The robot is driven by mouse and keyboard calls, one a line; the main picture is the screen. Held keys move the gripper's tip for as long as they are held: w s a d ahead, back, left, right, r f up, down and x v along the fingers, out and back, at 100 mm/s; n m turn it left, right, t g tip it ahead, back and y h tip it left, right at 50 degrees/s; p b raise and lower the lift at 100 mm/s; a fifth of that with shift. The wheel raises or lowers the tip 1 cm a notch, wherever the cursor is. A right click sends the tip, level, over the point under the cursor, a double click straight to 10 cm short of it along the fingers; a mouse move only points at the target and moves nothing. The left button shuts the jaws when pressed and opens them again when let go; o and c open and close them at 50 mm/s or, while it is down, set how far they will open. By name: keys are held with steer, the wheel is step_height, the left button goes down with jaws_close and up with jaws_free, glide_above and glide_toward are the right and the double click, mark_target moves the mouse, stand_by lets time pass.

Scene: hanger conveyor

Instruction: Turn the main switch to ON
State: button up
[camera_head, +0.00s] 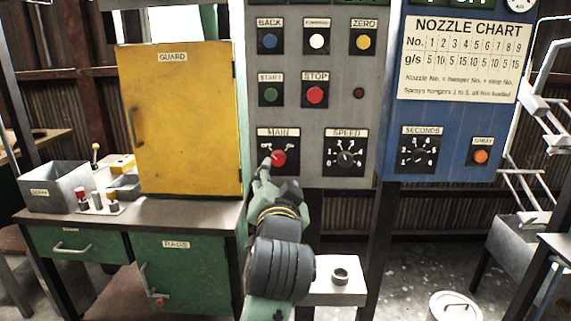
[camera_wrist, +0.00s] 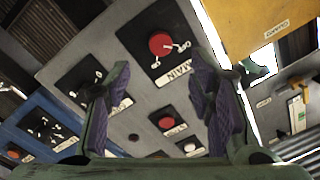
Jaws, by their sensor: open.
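The main switch (camera_head: 279,158) is a red round knob on a black plate labelled MAIN, low on the grey control panel. In the wrist view the knob (camera_wrist: 160,44) shows at top centre, turned around in the picture. Small white marks lie on two sides of it, and a pale line on the knob points toward the right-hand mark there; I cannot read the marks surely. My gripper (camera_head: 268,167) is just in front of and below the knob. In the wrist view its purple-padded fingers are wide apart, with nothing between them, and seem clear of the knob.
The speed dial (camera_head: 345,157) is right of the main switch, and the stop button (camera_head: 315,95) is above. A yellow guard cabinet (camera_head: 190,115) stands left on a bench. A blue nozzle panel (camera_head: 450,130) is right. A small table (camera_head: 340,292) stands below.

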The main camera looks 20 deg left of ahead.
mark_target(278, 161)
steer(key=p+x, duration=0.2)
steer(key=x, duration=0.7)
steer(key=shift+w, duration=0.1)
steer(key=c, duration=1.2)
steer(key=shift+o, duration=0.2)
